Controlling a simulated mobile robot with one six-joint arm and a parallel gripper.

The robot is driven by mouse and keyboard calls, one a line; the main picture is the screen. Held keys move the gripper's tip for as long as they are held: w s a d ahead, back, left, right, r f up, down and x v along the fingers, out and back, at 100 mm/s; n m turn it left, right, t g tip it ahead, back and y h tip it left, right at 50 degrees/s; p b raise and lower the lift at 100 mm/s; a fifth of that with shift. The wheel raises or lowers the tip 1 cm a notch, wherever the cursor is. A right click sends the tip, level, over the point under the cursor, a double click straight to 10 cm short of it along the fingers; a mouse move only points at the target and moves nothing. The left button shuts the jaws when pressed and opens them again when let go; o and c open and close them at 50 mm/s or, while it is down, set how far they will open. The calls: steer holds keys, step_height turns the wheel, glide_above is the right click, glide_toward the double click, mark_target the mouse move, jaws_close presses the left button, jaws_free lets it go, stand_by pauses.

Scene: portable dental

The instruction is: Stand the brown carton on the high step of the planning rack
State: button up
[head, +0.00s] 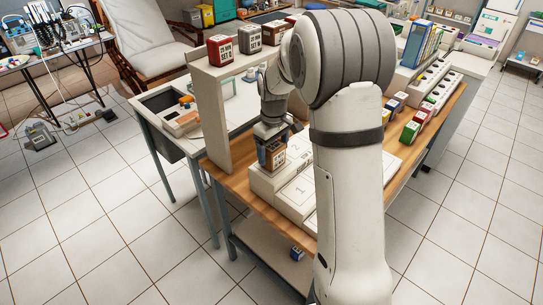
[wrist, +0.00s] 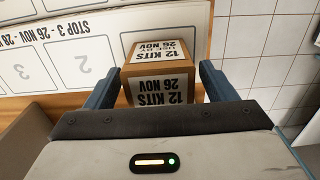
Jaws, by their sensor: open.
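The brown carton (head: 271,155) has white labels, and in the wrist view the carton (wrist: 158,70) reads "12 KITS, USE BY 26 NOV". My gripper (head: 271,137) is above it in the head view. In the wrist view my gripper (wrist: 161,80) is open, with one dark finger on each side of the carton. The white planning rack (head: 297,190) is stepped and has numbered spaces; its high step is at the left, beside or under the carton. I cannot tell whether the carton's base rests on it. My arm hides part of the rack.
A tall shelf panel (head: 211,110) stands close left of my gripper, with a red box (head: 220,49) and a grey box (head: 248,39) on top. Several coloured cartons, including a green one (head: 409,132), stand right on the wooden table (head: 400,180). A blue box (head: 297,253) lies below.

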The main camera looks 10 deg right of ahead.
mark_target(274, 147)
step_height(274, 147, up, 8)
steer(key=shift+r, duration=0.5)
steer(key=shift+s+r, duration=0.25)
steer(key=shift+r, duration=0.05)
steer(key=s+m+t, duration=0.2)
steer(key=s+m, duration=0.4)
steer(key=s, duration=2)
steer(key=shift+s+a+r+m+t, duration=0.2)
steer(key=shift+s+r+m+t, duration=0.05)
steer(key=shift+r+m+t, duration=0.15)
